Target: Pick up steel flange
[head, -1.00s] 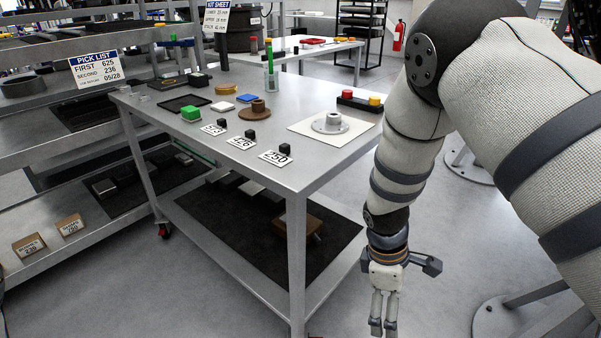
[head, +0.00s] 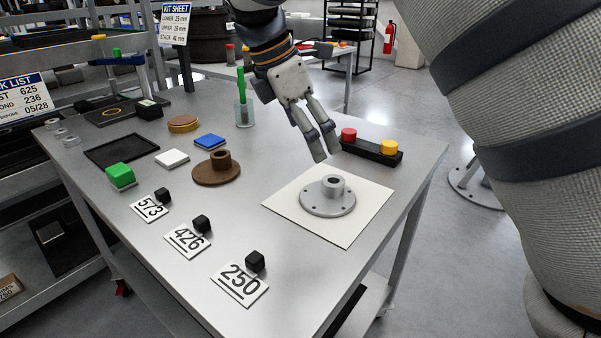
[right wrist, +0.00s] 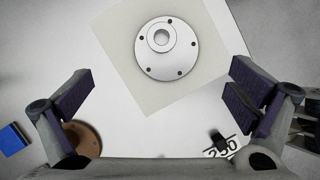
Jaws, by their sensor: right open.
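The steel flange (head: 327,197) is a grey round disc with bolt holes and a raised hollow hub. It lies flat on a white square sheet (head: 356,227) on the metal table. In the right wrist view the flange (right wrist: 167,62) shows from above, ahead of and between the open fingers. My right gripper (head: 324,143) is above the table, just behind the flange and apart from it. It also shows in the right wrist view (right wrist: 160,95), with its two fingers wide apart and nothing between them. My left gripper is not in view.
A brown flange (head: 216,171) lies left of the sheet. A black box with red and yellow buttons (head: 372,152) stands behind the sheet. Number cards (head: 240,284) with black cubes line the front. A clear cup with a green stick (head: 244,113) stands at the back.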

